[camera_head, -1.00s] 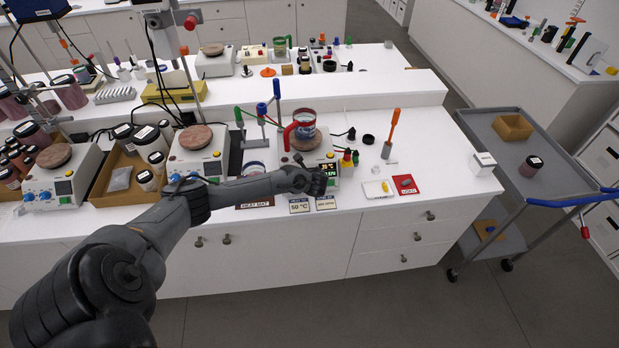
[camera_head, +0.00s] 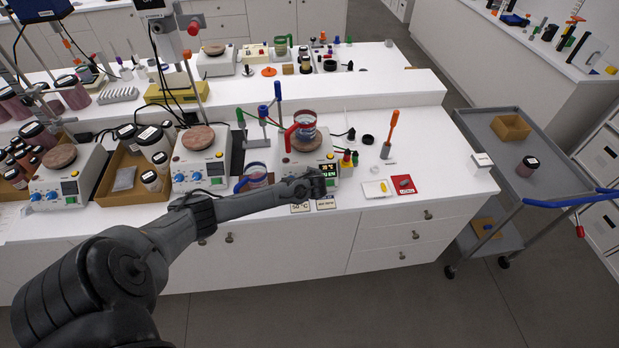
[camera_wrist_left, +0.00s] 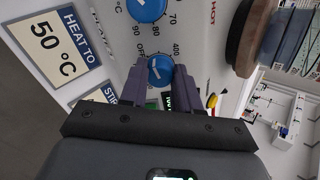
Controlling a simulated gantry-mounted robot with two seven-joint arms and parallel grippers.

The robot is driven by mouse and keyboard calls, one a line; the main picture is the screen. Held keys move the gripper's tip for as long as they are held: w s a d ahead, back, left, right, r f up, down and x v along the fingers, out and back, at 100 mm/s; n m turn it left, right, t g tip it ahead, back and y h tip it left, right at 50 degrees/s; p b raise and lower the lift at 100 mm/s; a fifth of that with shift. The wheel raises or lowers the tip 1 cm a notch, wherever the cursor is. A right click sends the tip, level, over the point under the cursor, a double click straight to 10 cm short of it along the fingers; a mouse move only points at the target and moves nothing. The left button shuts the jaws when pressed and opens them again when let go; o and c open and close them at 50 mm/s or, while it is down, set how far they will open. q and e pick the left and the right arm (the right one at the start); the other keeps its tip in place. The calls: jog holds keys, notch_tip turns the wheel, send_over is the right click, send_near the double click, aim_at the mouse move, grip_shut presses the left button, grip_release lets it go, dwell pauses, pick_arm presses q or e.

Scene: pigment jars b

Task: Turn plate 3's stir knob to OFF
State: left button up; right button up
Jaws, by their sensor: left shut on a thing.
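Plate 3 (camera_head: 326,147) is the white hot plate at the right of the row, with a red-handled glass mug (camera_head: 304,125) on its round brown top. My left gripper (camera_head: 320,183) is at its front panel, covering the knobs in the head view. In the left wrist view, the blue stir knob (camera_wrist_left: 160,70) sits between the two fingertips of my left gripper (camera_wrist_left: 160,77), which is shut on it. OFF and 400 are printed beside the knob. Its white pointer is small and I cannot tell its exact setting. My right gripper is not in view.
The heat knob (camera_wrist_left: 147,8) is close beside the stir knob. A blue-handled mug (camera_head: 256,174) stands to the left. A red card (camera_head: 403,184) lies to the right.

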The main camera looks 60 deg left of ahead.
pick_arm(q)
jog(key=n, duration=0.3)
jog(key=shift+d+p, duration=0.1)
jog(key=shift+p, duration=0.3)
jog(key=shift+f+n, duration=0.1)
jog(key=shift+n, duration=0.5)
jog(key=o, duration=1.1)
jog(key=shift+c, duration=0.2)
